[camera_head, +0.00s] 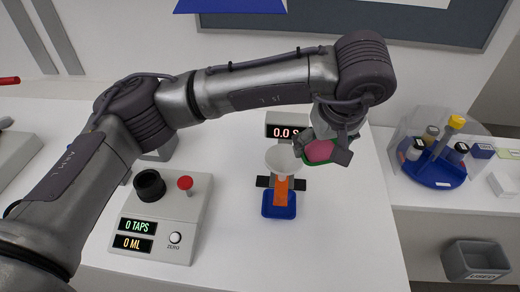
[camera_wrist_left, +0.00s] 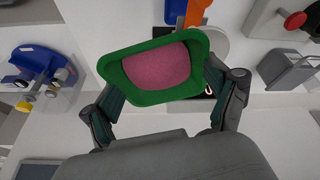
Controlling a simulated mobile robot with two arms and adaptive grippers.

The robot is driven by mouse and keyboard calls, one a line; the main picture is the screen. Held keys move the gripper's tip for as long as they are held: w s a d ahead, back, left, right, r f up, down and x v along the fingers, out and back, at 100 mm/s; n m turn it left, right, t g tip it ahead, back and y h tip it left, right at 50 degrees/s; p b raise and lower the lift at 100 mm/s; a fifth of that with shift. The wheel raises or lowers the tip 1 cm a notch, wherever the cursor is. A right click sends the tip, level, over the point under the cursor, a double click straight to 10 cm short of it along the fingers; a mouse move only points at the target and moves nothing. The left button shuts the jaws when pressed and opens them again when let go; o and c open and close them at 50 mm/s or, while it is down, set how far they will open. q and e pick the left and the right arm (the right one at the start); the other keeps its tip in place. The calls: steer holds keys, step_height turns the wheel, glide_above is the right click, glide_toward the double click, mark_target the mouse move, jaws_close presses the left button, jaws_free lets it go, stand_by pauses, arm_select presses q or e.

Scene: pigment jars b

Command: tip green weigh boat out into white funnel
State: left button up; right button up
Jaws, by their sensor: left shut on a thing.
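The green weigh boat (camera_wrist_left: 128,88) is held between the fingers of my left gripper (camera_head: 326,151). It holds a mound of pink powder, which shows in the left wrist view (camera_wrist_left: 158,66). In the head view the boat (camera_head: 306,160) is partly covered by the fingers. The white funnel (camera_head: 281,158) stands upright on an orange and blue stand (camera_head: 279,208), just left of the boat. The boat looks close beside the funnel's rim; I cannot tell whether they touch. My right gripper is not in view.
A tapping device (camera_head: 160,222) with a black cup and red knob stands at left, reading 0 taps. A scale display (camera_head: 285,131) reads 0.0 behind the funnel. A clear bin with a blue jar rack (camera_head: 430,168) and a grey "used" bin (camera_head: 474,262) are at right.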

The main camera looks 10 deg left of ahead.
arm_select(q)
steer(key=shift+n, duration=0.4)
steer(key=d, duration=0.1)
steer(key=s+d, duration=0.1)
steer(key=d, duration=0.1)
steer(key=s+d+b, duration=0.1)
steer(key=d, duration=0.1)
steer(key=shift+s+d+r, duration=0.1)
steer(key=shift+s, duration=0.05)
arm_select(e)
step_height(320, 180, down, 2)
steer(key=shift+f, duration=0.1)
